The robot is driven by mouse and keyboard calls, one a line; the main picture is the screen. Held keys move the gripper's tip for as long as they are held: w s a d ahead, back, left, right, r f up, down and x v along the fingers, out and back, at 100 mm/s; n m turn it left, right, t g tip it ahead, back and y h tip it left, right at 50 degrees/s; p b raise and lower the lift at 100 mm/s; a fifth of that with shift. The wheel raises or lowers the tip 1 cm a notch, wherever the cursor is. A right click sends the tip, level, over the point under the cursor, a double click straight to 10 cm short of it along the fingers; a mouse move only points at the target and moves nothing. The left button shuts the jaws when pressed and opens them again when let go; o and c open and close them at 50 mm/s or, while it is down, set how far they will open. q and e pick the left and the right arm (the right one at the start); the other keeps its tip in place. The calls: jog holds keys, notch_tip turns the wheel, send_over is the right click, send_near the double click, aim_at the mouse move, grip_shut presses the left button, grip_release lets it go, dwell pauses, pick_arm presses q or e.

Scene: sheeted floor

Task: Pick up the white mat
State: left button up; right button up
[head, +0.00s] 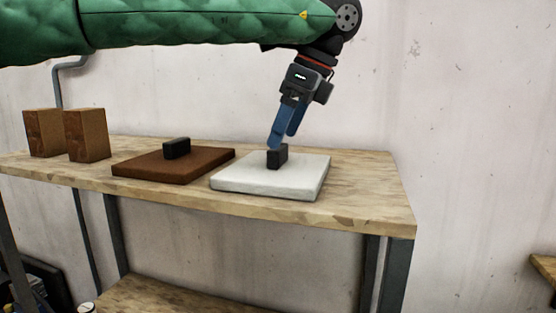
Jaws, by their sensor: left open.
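The white mat (300,179) is a flat, thick square slab lying near the right end of the wooden table. A small black block-like handle (278,158) stands upright on its top. My left gripper (279,143) comes down from above, with its blue fingers open at the top of the black handle. One finger overlaps the handle in the picture, and I cannot tell whether it touches. The mat lies flat on the table. My right gripper is not in view.
A brown mat (150,167) with a similar black handle (176,148) lies just left of the white mat. Brown blocks (87,135) stand further left. The table (375,195) is clear at its right end. A wall stands behind.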

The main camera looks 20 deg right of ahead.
aim_at(281, 146)
pick_arm(q)
jog(key=shift+w+p+x, duration=0.25)
jog(key=shift+p+x, duration=0.5)
jog(key=shift+x, duration=0.7)
jog(key=shift+s+r, duration=0.1)
jog(key=shift+s, duration=0.1)
jog(key=shift+c, duration=0.2)
jog(key=c, duration=0.4)
jog(key=shift+w, duration=0.1)
jog(key=c, duration=1)
